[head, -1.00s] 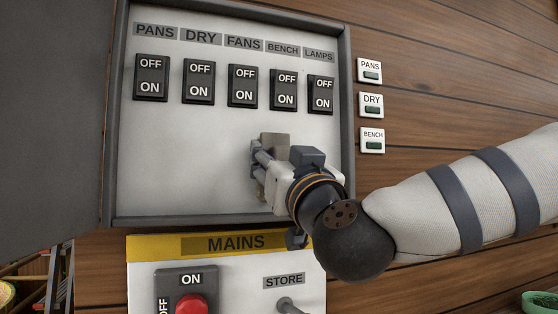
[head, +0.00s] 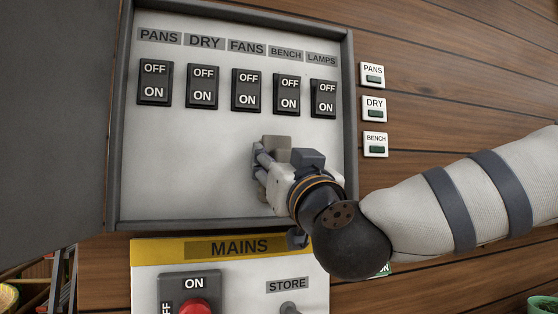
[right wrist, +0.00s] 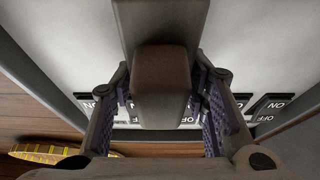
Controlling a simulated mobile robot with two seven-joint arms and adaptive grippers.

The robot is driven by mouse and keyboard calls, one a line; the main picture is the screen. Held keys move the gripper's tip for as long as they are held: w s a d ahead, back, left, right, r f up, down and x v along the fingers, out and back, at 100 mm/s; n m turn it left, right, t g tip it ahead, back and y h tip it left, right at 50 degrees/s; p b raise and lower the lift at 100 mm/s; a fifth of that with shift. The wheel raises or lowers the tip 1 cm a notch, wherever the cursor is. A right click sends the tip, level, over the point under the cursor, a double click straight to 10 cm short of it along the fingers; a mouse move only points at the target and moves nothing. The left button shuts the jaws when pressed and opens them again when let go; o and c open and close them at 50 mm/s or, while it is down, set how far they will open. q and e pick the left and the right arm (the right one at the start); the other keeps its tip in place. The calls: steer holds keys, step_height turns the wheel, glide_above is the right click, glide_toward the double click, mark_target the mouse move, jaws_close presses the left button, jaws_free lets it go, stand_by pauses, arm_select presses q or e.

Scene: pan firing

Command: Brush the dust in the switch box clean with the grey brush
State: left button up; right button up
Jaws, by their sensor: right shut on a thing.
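The switch box (head: 180,205) is open, with a pale back panel and a dark grey frame. A row of black switches (head: 245,90) runs across its upper part. My right gripper (head: 262,172) is in front of the lower right of the panel, shut on the grey brush (head: 277,141). In the right wrist view the brush (right wrist: 160,85) sits between the two finger pads (right wrist: 165,110). Its far end lies against or close to the panel; contact cannot be told. I cannot make out distinct dust on the panel. My left gripper is not in view.
The box's dark door (head: 50,120) stands open at the left. Below is the mains panel (head: 150,275) with a red knob (head: 194,307) and a store lever (head: 290,308). Small labelled indicators (head: 373,109) are on the wooden wall at the right.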

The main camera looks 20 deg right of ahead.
steer(key=shift+w, duration=0.45)
steer(key=shift+d+r, duration=0.1)
steer(key=shift+s+d+r, duration=0.15)
steer(key=shift+d, duration=0.15)
steer(key=shift+w+a+f+p, duration=0.25)
steer(key=shift+a+p, duration=0.15)
steer(key=shift+p, duration=0.35)
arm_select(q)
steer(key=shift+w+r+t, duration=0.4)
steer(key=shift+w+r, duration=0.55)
